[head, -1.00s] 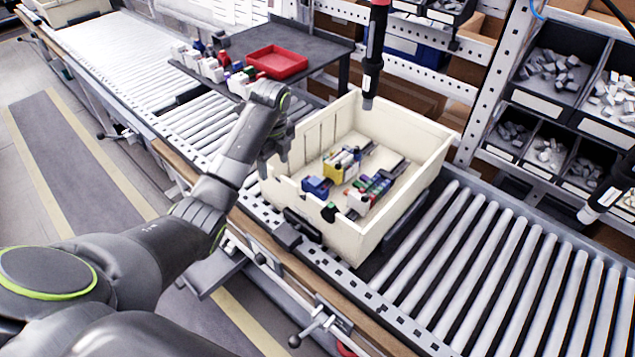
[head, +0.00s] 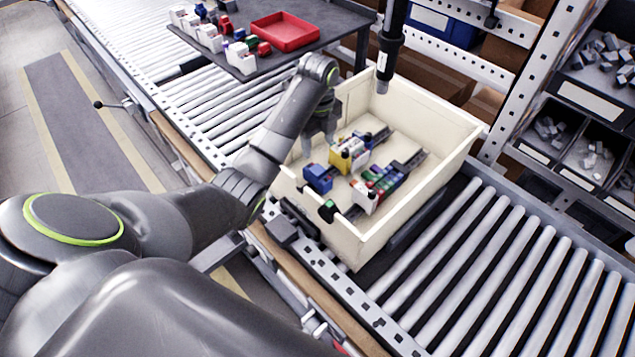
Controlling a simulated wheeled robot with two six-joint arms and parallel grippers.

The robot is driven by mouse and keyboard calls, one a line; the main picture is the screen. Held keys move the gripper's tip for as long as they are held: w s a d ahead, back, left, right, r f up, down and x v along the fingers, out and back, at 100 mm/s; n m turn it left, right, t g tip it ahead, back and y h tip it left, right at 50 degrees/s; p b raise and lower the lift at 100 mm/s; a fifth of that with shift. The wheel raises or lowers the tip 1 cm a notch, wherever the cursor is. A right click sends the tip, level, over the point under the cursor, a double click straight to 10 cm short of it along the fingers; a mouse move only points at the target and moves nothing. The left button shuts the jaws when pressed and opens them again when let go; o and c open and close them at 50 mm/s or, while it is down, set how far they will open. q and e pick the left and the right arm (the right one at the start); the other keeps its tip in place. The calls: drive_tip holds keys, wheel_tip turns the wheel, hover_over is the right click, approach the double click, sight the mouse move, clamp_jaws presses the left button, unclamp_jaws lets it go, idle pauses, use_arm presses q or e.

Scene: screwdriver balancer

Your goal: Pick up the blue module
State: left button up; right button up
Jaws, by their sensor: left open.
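The blue module (head: 318,178) sits inside the cream crate (head: 440,185), near its front left wall, left of a yellow module (head: 345,158). My left gripper (head: 318,145) points down over the left part of the crate, above and apart from the blue module. It is open with nothing visible between its fingers. The fingertips are small and partly blurred. My right gripper is not in the picture.
In the crate, a row of green, red and blue modules (head: 383,182) lies right of a white block (head: 363,197). A hanging screwdriver (head: 389,45) is behind the gripper. A red tray (head: 284,32) stands on the dark table. Rollers (head: 480,265) right of the crate are clear.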

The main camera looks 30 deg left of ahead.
sight(318, 170)
use_arm(q)
wheel_tip(318, 170, down, 8)
drive_tip(key=shift+w+r+p, duration=0.1)
drive_tip(key=shift+r+p, duration=0.15)
drive_tip(key=shift+p, duration=0.3)
wheel_tip(318, 170, down, 5)
drive_tip(key=shift+a+r+p, duration=0.1)
drive_tip(key=shift+a+p, duration=0.05)
drive_tip(key=shift+p, duration=0.35)
drive_tip(key=shift+f, duration=0.55)
clamp_jaws()
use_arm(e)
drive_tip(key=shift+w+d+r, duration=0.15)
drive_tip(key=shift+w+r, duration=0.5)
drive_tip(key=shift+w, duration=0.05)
